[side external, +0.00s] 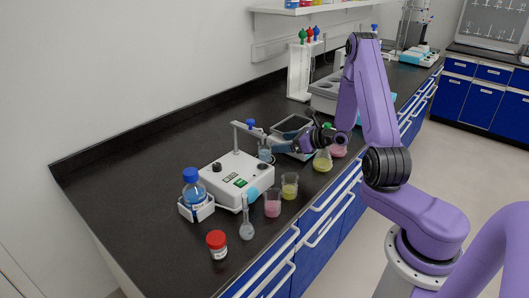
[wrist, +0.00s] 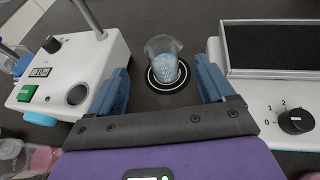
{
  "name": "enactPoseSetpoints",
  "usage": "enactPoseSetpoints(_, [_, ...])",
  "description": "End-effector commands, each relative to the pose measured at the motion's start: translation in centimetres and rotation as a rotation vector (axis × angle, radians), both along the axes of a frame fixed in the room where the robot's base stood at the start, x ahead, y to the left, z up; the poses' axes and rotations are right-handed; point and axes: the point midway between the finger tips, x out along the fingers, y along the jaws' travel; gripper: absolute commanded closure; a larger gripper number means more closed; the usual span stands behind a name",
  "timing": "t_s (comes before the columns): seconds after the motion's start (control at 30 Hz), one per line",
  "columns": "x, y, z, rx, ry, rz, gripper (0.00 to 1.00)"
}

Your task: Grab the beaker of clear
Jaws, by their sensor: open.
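The beaker of clear (wrist: 164,62) stands upright in the wrist view on a dark round pad with white rings (wrist: 168,80). Its contents look clear to pale blue. In the side view the beaker (side external: 265,153) is beside the white stirrer device. My gripper (wrist: 165,85) is open, with one blue finger on each side of the beaker and a gap to both. In the side view my gripper (side external: 273,148) reaches in low from the right, and its fingers partly cover the beaker area.
The white stirrer device (side external: 236,180) with its rod stands left of my gripper, and a white balance-like device (wrist: 270,100) stands right. Beakers of yellow (side external: 289,187) and pink (side external: 272,204), a flask (side external: 246,222), a red-capped jar (side external: 217,244) and a blue-capped bottle (side external: 194,190) stand nearer the front.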

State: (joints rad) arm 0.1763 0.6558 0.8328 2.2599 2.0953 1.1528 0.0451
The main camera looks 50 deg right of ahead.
Motion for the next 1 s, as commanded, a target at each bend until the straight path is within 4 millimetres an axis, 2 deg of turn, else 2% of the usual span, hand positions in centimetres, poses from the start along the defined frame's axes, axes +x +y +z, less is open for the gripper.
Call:
enactPoseSetpoints(0.1, [2.1, 0.5, -0.9, 0.0, -0.001, 0.004, 0.18])
enactPoseSetpoints(0.23, [3.8, 0.8, -1.6, 0.0, 0.0, 0.003, 0.18])
enactPoseSetpoints(0.53, [5.7, 1.1, -2.4, 0.001, -0.001, 0.002, 0.18])
enactPoseSetpoints(0.8, [8.9, 1.6, -3.8, 0.0, 0.0, 0.002, 0.18])
enactPoseSetpoints(1.0, [9.7, 1.7, -4.1, 0.001, 0.0, 0.001, 0.18])
